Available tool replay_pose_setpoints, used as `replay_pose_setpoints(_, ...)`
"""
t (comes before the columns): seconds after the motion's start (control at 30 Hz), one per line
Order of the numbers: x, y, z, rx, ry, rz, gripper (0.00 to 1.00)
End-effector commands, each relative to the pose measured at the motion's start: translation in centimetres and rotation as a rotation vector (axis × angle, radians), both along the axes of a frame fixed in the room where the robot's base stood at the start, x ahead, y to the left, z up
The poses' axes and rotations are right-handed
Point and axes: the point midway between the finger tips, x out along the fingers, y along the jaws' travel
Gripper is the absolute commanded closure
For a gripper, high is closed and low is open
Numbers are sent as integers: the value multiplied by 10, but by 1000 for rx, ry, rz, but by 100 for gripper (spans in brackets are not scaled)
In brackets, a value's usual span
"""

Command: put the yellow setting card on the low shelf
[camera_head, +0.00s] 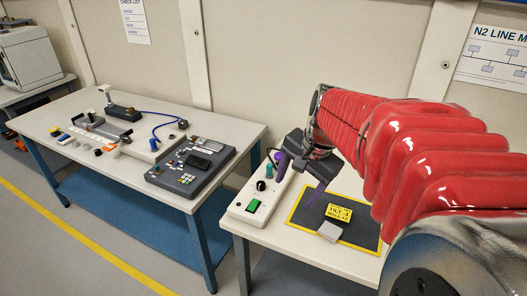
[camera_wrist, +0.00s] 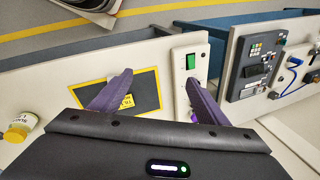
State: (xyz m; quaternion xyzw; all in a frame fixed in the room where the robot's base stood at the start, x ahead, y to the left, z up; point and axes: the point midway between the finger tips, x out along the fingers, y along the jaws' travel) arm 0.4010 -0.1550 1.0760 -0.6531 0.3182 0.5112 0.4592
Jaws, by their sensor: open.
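The yellow setting card (camera_head: 339,213), printed with TILT and ROLL lines, is at a dark mat with a yellow border (camera_head: 365,240) on the right table. A small pale grey block (camera_head: 330,231) is just in front of it. In the wrist view the card (camera_wrist: 127,101) is partly hidden by my left finger. My gripper (camera_head: 302,178) is open and empty, above the table to the left of the card; its purple fingers spread wide in the wrist view (camera_wrist: 158,78). A low blue shelf (camera_head: 130,220) is under the left table; a dark lower surface (camera_head: 285,275) shows under the right table.
A white control box with a green button (camera_head: 253,206) stands left of the mat, near my gripper. The left table holds a dark keypad console (camera_head: 190,165) and several small parts. A yellow-lidded jar (camera_wrist: 18,131) shows in the wrist view. A gap separates the tables.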

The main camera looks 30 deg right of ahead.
Motion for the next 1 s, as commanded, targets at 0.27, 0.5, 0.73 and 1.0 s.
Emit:
replay_pose_setpoints(0.27,15,-65,-20,134,51,-317,31)
replay_pose_setpoints(0.5,19,-124,-42,251,89,-588,31)
replay_pose_setpoints(0.73,14,-183,-67,367,123,-848,31)
replay_pose_setpoints(1.0,-2,-245,-99,492,156,-1119,31)
